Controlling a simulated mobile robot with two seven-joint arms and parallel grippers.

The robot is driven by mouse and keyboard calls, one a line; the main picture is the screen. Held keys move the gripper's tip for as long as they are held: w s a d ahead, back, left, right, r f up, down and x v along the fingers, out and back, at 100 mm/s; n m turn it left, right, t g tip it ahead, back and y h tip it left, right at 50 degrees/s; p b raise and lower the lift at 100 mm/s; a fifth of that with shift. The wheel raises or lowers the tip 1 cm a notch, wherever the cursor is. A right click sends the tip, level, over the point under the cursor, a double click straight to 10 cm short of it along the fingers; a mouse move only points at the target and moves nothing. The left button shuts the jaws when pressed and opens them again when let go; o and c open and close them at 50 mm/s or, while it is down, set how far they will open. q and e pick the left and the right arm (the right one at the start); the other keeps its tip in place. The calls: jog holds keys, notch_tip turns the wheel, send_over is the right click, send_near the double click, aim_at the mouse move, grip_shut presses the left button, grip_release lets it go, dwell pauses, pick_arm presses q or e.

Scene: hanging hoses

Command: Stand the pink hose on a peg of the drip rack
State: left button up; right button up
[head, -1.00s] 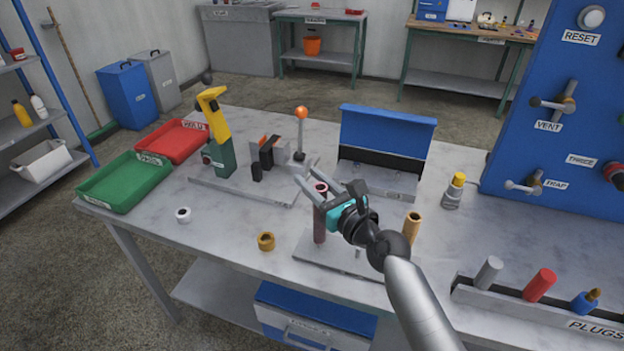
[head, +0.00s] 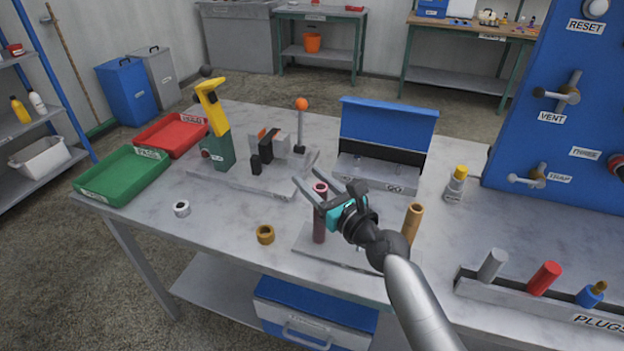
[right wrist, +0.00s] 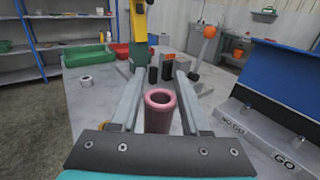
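The pink hose (head: 319,222) is a short dark-pink tube standing upright on the grey base plate of the drip rack (head: 305,243). Its open top also shows in the right wrist view (right wrist: 160,101). Its lower end looks seated on the rack; a peg inside it cannot be seen. My right gripper (head: 309,172) is open, with one finger on each side of the hose's upper part and small gaps beside it. In the right wrist view the fingers (right wrist: 159,72) reach past the hose. A tan hose (head: 412,222) stands upright at the rack's right. My left gripper is not in view.
A white ring (head: 181,208) and a brown ring (head: 265,234) lie to the left. Green (head: 88,191) and red (head: 160,147) trays, a yellow-green tool (head: 221,152), a blue-backed stand (head: 388,128) and a plugs holder (head: 520,304) surround the rack. The table's front left is mostly clear.

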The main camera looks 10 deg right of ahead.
jog(key=o, duration=0.4)
jog(key=shift+c, duration=0.2)
jog(key=shift+s, duration=0.1)
jog(key=v, duration=1.5)
jog(key=shift+b, duration=0.45)
